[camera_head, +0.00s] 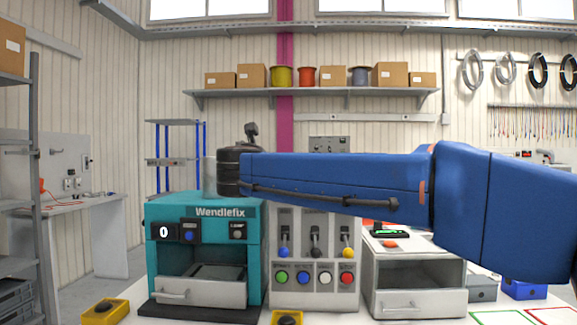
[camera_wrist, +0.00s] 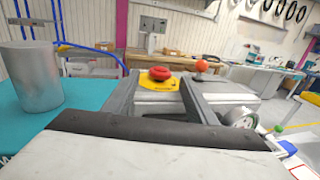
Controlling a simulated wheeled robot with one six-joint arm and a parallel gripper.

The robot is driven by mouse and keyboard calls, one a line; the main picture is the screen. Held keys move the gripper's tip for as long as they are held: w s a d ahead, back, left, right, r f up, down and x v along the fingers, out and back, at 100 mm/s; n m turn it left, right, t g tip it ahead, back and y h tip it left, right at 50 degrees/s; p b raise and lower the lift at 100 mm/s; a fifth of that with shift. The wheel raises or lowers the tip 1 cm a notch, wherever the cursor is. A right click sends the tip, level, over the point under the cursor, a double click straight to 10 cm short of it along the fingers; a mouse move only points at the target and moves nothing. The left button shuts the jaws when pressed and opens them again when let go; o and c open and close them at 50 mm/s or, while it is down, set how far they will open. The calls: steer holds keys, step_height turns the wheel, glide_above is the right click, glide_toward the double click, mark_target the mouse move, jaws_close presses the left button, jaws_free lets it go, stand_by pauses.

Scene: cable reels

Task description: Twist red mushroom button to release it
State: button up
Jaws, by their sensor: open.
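The red mushroom button (camera_wrist: 160,73) sits on a yellow plate (camera_wrist: 158,83) on top of a pale grey box, in the wrist view. My gripper (camera_wrist: 160,80) is open, its two dark fingers apart to the left and right of the button in the picture. The button shows in the gap between them, beyond the palm. I cannot tell how far off it is, and no contact shows. In the head view my blue arm reaches left across the benches. I cannot make out the button or the fingers there.
An orange ball knob (camera_wrist: 201,66) and a round gauge (camera_wrist: 241,117) lie right of the fingers.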

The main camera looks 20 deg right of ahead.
steer(key=x, duration=0.6)
steer(key=shift+w+d, duration=0.15)
steer(key=shift+w, duration=0.05)
steer(key=c, duration=1.1)
